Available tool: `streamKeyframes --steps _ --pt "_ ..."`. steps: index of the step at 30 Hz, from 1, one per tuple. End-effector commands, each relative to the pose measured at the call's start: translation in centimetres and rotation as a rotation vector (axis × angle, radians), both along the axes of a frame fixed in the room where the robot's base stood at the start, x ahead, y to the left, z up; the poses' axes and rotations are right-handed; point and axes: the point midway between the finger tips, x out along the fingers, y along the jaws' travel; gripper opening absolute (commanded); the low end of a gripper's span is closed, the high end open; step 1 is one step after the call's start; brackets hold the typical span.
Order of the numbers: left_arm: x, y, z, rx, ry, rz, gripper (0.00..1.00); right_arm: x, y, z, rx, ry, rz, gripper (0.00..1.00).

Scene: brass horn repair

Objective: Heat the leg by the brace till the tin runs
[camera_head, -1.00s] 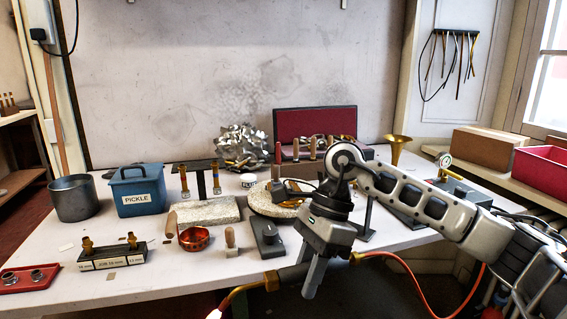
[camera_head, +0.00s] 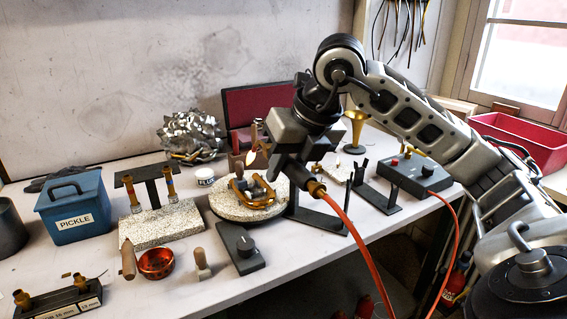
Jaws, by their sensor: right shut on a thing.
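My right gripper (camera_head: 284,172) is shut on a torch (camera_head: 317,189) and holds it above the right side of a round, speckled turntable (camera_head: 226,207). The torch's brass rear end and orange hose (camera_head: 350,222) show on the right of the gripper. A small pale-orange tip or flame (camera_head: 251,158) shows left of the gripper, above the work. Bent brass tubing (camera_head: 240,197), seemingly the horn leg, lies on the turntable. I cannot pick out its brace or any tin, and the gripper partly hides that area. My left gripper is not in view.
A black stand (camera_head: 318,219) is close under the torch. A pickle tub (camera_head: 76,210) is at left, a knobbed grey unit (camera_head: 414,174) at right.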

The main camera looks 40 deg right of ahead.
Motion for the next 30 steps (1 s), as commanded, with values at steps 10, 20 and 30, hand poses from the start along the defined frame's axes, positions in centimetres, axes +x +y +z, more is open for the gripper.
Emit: streamKeyframes --steps 10,20,30 --pt "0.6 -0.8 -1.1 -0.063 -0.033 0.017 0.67 1.6 -0.4 -5.0 0.002 0.0 0.001 0.04" --pt "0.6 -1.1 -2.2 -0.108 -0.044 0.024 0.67 3.1 -0.7 -9.2 0.002 0.0 0.002 0.04" --pt "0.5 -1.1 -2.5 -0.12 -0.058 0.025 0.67 4.0 -0.9 -11.4 0.0 0.0 0.002 0.04"
